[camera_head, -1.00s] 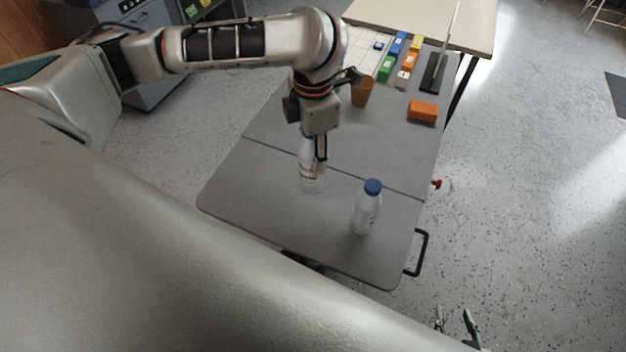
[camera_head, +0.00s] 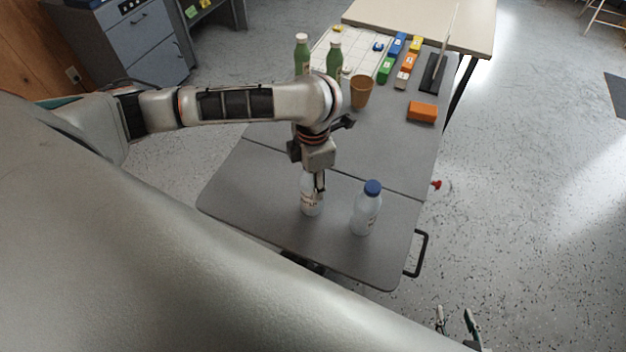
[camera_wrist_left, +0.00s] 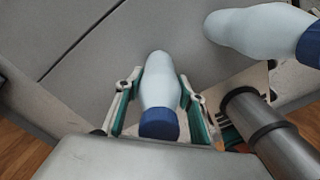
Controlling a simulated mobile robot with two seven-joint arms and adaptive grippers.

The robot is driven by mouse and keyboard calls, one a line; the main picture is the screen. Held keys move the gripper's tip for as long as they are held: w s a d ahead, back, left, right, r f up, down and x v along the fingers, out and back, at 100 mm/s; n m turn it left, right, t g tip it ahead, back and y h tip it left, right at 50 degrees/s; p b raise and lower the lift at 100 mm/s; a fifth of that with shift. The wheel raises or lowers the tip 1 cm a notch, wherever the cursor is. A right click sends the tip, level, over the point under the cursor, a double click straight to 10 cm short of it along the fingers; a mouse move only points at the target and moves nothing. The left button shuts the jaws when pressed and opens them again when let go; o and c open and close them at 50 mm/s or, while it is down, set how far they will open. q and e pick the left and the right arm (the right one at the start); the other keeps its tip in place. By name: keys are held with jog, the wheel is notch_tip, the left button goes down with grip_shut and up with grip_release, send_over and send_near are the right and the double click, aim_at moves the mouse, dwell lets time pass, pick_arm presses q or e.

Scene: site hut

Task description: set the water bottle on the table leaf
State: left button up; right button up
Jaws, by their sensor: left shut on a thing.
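My left gripper (camera_head: 319,180) is shut on a pale, clear bottle (camera_head: 311,201) with a printed label. In the left wrist view this bottle (camera_wrist_left: 160,85) has a blue cap and sits between the fingers; in the head view the gripper hides its top. It looks upright over the table leaf (camera_head: 245,200), the front panel beyond the seam; I cannot tell whether its base touches. A second pale bottle with a blue cap (camera_head: 367,208) stands on the leaf to the right, apart from the held one. My right gripper (camera_head: 455,322) is at the bottom right, empty, its fingers apart.
Behind the seam stand an orange-brown cup (camera_head: 361,92), two green bottles (camera_head: 334,60), an orange block (camera_head: 422,112) and several coloured blocks (camera_head: 409,61). A black handle (camera_head: 419,253) sticks out at the leaf's right edge. The leaf's left part is clear.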

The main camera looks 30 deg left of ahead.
pick_arm(q)
jog(key=shift+f, duration=0.1)
jog(key=o, duration=1.5)
notch_tip(320, 180, up, 11)
jog(key=shift+r, duration=0.65)
